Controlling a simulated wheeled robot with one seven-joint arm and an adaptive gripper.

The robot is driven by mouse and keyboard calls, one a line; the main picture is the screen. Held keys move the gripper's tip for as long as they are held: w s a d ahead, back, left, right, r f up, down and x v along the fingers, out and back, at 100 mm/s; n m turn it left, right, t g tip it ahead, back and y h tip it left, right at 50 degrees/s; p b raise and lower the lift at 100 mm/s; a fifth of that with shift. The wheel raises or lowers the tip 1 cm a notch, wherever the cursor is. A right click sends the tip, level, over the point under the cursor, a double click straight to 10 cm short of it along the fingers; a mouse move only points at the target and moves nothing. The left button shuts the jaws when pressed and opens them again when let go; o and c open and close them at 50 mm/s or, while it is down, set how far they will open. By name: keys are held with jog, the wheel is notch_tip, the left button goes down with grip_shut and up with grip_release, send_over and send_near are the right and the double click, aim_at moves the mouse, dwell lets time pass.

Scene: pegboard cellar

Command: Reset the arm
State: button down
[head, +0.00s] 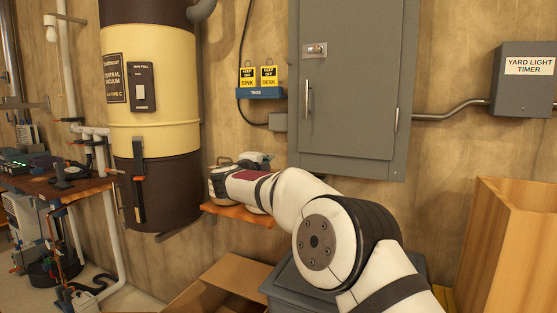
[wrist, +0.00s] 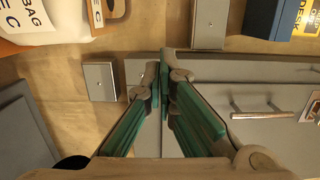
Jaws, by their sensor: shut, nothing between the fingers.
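My arm reaches from the lower right of the head view toward the wall, over a small wooden shelf (head: 238,213). Its far end is foreshortened, and I cannot make out the fingers there. In the wrist view my gripper (wrist: 165,68) has its green-padded fingers together at the tips, with nothing between them. Behind the fingers is the grey wall cabinet (wrist: 270,72), its bar handle (wrist: 258,114) to their right. The cabinet (head: 350,100) also shows in the head view, with its door shut.
A cream and brown vacuum canister (head: 150,90) hangs left of the shelf. A cardboard box (head: 215,285) and a dark grey bin (head: 285,285) stand below. A tall wooden box (head: 510,250) is at right. A cluttered workbench (head: 60,185) is at far left.

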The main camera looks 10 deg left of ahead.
jog(key=s+r+n+y+p, duration=0.1)
jog(key=s+r+n+y, duration=0.25)
jog(key=r, duration=0.35)
jog(key=s+r+n+y+p, duration=0.1)
jog(key=s+r+n+y, duration=0.2)
jog(key=r, duration=0.5)
jog(key=s+d+r+n+g+y+p, duration=0.25)
jog(key=s+d+r+n, duration=0.25)
jog(key=s+d+n, duration=0.3)
jog(key=s+d+f+n+g+h+p, duration=0.1)
jog(key=s+d+f+g+h, duration=0.1)
jog(key=s+d+f, duration=0.5)
jog(key=s+d+f+n+g+h+p, duration=0.2)
jog(key=s+d+f+g, duration=0.3)
jog(key=s+d, duration=1.1)
jog(key=s+d+f+n+g+h+p, duration=0.1)
jog(key=s+d+f, duration=0.8)
jog(key=s, duration=1.5)
jog(key=d+g+h+p, duration=0.1)
jog(key=d+g+h, duration=0.1)
jog(key=g, duration=0.1)
jog(key=shift+s+d+f+n, duration=0.15)
jog(key=shift+s+n, duration=0.2)
